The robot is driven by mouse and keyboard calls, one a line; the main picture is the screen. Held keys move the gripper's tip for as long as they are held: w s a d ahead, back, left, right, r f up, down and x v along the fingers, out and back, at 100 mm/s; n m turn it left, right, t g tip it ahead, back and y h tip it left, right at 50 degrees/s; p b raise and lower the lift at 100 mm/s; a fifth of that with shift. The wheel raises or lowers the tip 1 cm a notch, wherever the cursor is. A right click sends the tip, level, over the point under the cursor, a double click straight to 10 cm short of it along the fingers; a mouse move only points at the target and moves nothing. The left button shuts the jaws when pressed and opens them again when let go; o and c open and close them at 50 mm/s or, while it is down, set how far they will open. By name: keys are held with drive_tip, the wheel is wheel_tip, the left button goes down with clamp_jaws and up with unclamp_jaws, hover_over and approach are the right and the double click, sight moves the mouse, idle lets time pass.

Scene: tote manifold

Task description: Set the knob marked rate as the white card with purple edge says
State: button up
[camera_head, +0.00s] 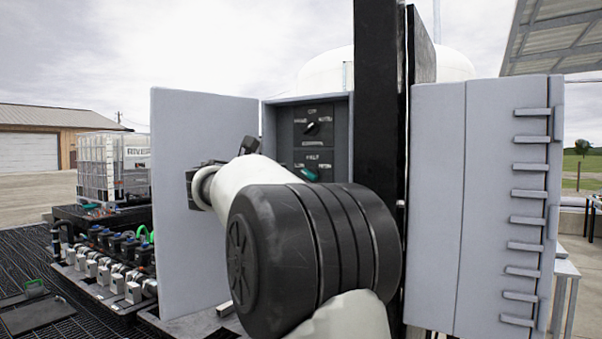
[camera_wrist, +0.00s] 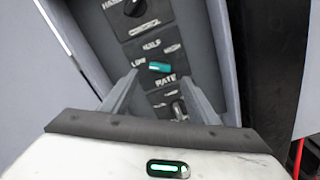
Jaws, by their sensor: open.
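The rate knob has a teal handle. In the wrist view the knob (camera_wrist: 159,68) sits on a dark plate with LOW at its left, HALF above, HIGH at its right and RATE below. Its handle lies nearly crosswise; which mark it points to I cannot tell. In the head view the teal knob (camera_head: 310,175) shows in the open cabinet, partly behind my arm. My gripper (camera_wrist: 162,83) is open and empty, with its fingers at either side, below the knob in the picture and apart from it. No white card with purple edge is visible.
A black knob (camera_wrist: 135,8) is above the rate knob and a grey one (camera_wrist: 178,110) below, between the fingers. The open cabinet door (camera_head: 200,200) stands at left. A black post (camera_head: 377,90) and grey panel (camera_head: 485,200) stand at right. Valves (camera_head: 105,265) line the left.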

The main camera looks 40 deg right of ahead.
sight(307, 175)
drive_tip(key=p+x, duration=0.1)
drive_tip(key=x, duration=0.6)
drive_tip(key=shift+w+d, duration=0.15)
drive_tip(key=shift+d, duration=0.15)
drive_tip(key=c, duration=1.1)
drive_tip(key=shift+o, duration=0.3)
